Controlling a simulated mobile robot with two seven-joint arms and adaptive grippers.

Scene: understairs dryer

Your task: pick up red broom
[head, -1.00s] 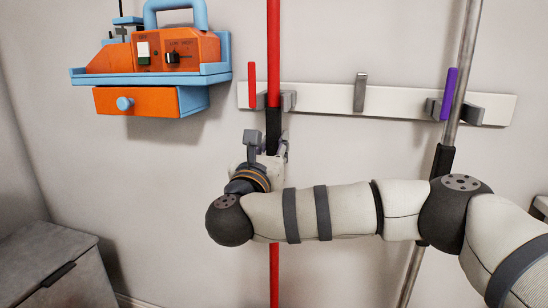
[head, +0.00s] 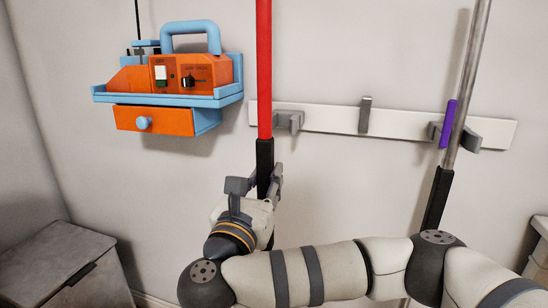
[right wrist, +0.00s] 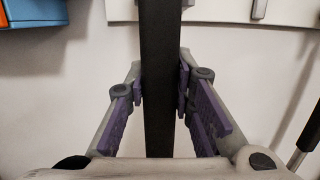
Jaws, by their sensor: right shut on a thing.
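The red broom (head: 264,70) stands upright in the head view, its long red handle running up past the wall rack. Its black grip section (head: 264,158) is between the fingers of my right gripper (head: 266,184), which is shut on it. In the right wrist view the black grip (right wrist: 160,60) runs between the two purple-padded fingers (right wrist: 160,95). The handle now stands in front of the rack's left clip (head: 290,120), to its left and apart from it. The broom's lower end is hidden behind my arm. My left gripper is not in view.
The white wall rack (head: 335,119) also holds a metal pole (head: 468,90) with a purple peg at right. An orange and blue box (head: 180,80) on a small shelf hangs at left. A grey bin (head: 60,265) stands at lower left.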

